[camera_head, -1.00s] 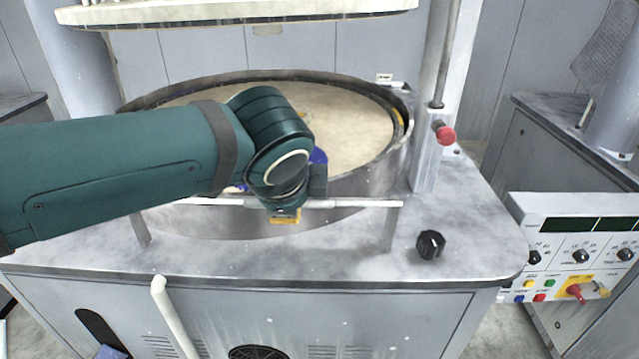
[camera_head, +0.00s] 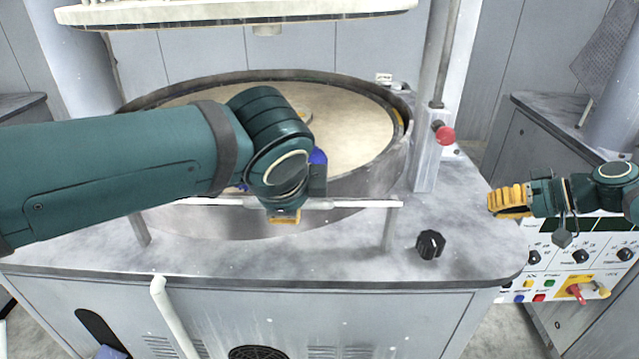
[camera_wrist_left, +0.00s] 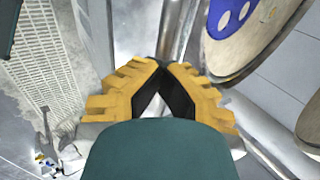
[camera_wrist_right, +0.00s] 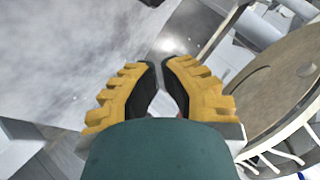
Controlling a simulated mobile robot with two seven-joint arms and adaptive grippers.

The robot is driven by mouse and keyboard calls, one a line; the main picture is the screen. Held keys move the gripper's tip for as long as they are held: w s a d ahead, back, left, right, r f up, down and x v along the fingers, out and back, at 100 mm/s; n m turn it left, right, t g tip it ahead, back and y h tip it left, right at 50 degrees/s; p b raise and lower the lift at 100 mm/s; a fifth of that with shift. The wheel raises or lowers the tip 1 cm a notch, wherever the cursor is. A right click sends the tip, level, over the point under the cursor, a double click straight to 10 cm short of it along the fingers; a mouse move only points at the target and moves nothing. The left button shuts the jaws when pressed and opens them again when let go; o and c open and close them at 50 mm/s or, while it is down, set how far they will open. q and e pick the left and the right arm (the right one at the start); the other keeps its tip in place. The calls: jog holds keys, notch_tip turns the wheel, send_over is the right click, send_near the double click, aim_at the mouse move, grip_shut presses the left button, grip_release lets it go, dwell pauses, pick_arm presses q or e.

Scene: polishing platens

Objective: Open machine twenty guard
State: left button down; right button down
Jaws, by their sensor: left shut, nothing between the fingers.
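The machine (camera_head: 330,265) in front of me has a round tan platen (camera_head: 350,125) inside a curved metal wall (camera_head: 385,170). A pale horizontal bar (camera_head: 350,204) on two posts runs across its front; I cannot tell which part is the guard, and no number is readable. My left gripper (camera_head: 285,217) points down at the bar, mostly hidden behind my wrist. The left wrist view shows its fingertips (camera_wrist_left: 163,62) together, with a metal rod just beyond. My right gripper (camera_head: 490,202) is off the machine's right side. In the right wrist view its fingertips (camera_wrist_right: 158,63) are slightly apart, with nothing between them.
A black knob (camera_head: 430,245) stands on the right of the worktop, and a red knob (camera_head: 444,134) is on the column. A control panel (camera_head: 570,275) with switches is at right, below my right gripper. A pale round plate (camera_head: 240,12) hangs above the platen.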

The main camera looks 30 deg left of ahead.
jog(key=s+a+r+n+g, duration=0.9)
jog(key=s+a+r+n, duration=0.6)
jog(key=s+a, duration=0.35)
jog(key=s+a+f+m, duration=0.1)
jog(key=s+a+f, duration=0.4)
jog(key=s+a, duration=0.1)
jog(key=shift+s+a+y, duration=0.35)
jog(key=shift+a+y, duration=0.05)
jog(key=shift+a, duration=0.2)
